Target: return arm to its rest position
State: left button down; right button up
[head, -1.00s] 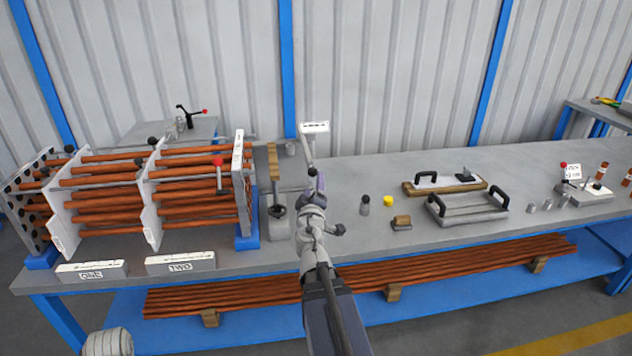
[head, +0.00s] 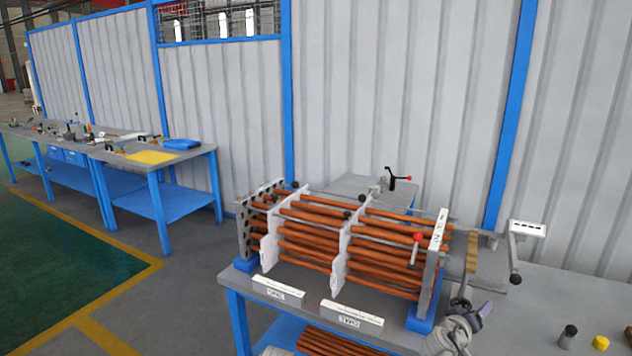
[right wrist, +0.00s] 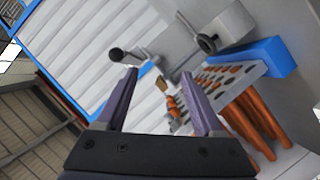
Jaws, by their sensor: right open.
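My right gripper (head: 484,308) shows at the bottom right of the head view, in front of the right end of the tube bundle. In the right wrist view its two purple fingers (right wrist: 158,73) are spread apart with nothing held between them. The tube bundle (head: 350,240), copper-coloured tubes through grey plates, stands on the grey bench (head: 535,310). In the right wrist view a perforated end plate (right wrist: 232,78) and tubes (right wrist: 255,125) lie beyond the right finger. Most of my right arm is cut off by the frame, and my left gripper is out of view.
White label blocks (head: 278,291) and (head: 351,318) lie along the bench's front edge. A dark-topped cylinder (head: 568,336) and a yellow piece (head: 600,342) stand at the right. A second bench (head: 165,170) stands at the far left, with open floor (head: 70,250) before it.

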jog(key=s+a+f+n+g+y+p, duration=0.1)
jog(key=s+a+f+g+y, duration=0.3)
jog(key=a, duration=0.7)
jog(key=s+a+f+g+y+p, duration=0.15)
jog(key=a+f, duration=0.35)
jog(key=a, duration=0.6)
jog(key=s+a+f+n+g+y+p, duration=0.1)
jog(key=s+a+g+y, duration=0.1)
jog(key=s+a, duration=0.3)
jog(key=s+a+f+n+g+y, duration=0.1)
jog(key=s+a, duration=0.4)
jog(key=a, duration=0.5)
jog(key=shift+s+a+n+g+y+p, duration=0.15)
jog(key=shift+n+g+y+p, duration=0.25)
jog(key=shift+n+g+y, duration=0.4)
